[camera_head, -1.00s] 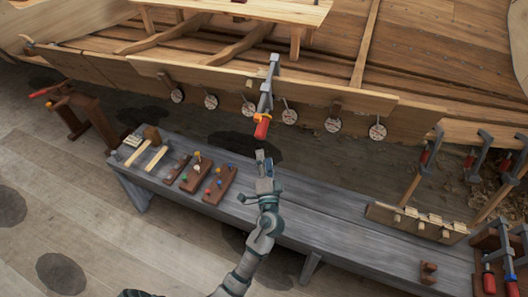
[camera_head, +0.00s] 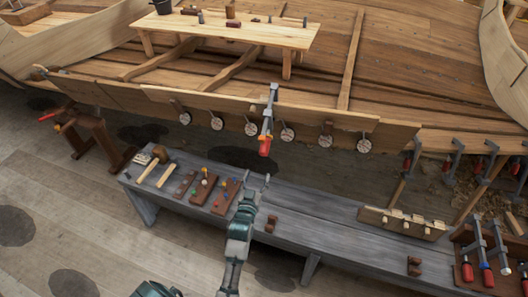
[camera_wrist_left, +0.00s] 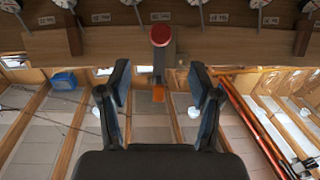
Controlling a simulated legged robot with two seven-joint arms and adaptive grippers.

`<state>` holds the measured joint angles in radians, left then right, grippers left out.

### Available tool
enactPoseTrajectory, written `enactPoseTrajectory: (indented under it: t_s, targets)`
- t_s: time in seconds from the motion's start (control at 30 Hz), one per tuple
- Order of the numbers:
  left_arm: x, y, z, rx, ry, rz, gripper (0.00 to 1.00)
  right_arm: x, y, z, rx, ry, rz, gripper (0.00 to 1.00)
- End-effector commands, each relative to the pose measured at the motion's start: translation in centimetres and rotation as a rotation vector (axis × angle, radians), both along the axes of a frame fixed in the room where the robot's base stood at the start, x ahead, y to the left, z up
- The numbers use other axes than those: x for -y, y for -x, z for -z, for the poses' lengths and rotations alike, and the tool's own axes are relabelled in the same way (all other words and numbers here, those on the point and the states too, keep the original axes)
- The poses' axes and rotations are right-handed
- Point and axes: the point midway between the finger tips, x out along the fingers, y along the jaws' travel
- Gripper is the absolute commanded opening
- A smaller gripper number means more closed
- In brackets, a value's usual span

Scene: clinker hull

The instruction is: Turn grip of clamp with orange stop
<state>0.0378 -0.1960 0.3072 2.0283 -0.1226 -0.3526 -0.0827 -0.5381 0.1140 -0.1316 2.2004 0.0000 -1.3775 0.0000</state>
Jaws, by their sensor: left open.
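A grey bar clamp (camera_head: 268,108) hangs upright on the edge of the hull plank, with its red grip (camera_head: 264,147) pointing down. A little orange shows at the top of the grip. In the left wrist view, the grip's round red end (camera_wrist_left: 160,35) faces me, above and between the fingers, with an orange part (camera_wrist_left: 158,92) below it. My left gripper (camera_head: 255,182) is open and empty below the grip, over the workbench, apart from the clamp. Its two dark fingers also show in the left wrist view (camera_wrist_left: 160,88). My right gripper is out of view.
The grey workbench (camera_head: 325,232) carries a mallet (camera_head: 160,153), small boards with coloured knobs (camera_head: 203,187), and brown blocks (camera_head: 271,224). A rack with red-handled clamps (camera_head: 465,245) stands at the right end.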

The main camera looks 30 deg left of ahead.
Motion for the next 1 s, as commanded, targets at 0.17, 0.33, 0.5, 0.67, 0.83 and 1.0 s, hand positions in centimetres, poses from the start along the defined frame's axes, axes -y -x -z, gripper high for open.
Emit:
enactPoseTrajectory:
  t_s: [0.17, 0.33, 0.5, 0.67, 0.83, 1.0]
  targets:
    - [-1.6, -4.2, 0.0, 0.002, -0.002, 0.000, 0.64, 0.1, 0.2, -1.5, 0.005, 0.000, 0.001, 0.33]
    - [-3.0, -7.9, 0.0, 0.002, -0.002, -0.001, 0.64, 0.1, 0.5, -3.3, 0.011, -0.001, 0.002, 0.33]
    - [-4.1, -10.6, 0.0, 0.002, -0.002, 0.000, 0.64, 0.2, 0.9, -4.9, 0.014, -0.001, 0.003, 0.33]
    - [-4.5, -11.8, 0.0, 0.000, -0.001, 0.000, 0.64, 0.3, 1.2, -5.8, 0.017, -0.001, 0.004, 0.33]
    - [-4.7, -12.2, -0.2, 0.002, -0.002, 0.000, 0.64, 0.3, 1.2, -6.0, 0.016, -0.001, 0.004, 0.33]
    - [-4.7, -12.1, -0.2, 0.002, -0.002, 0.000, 0.61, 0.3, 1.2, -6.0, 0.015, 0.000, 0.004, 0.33]
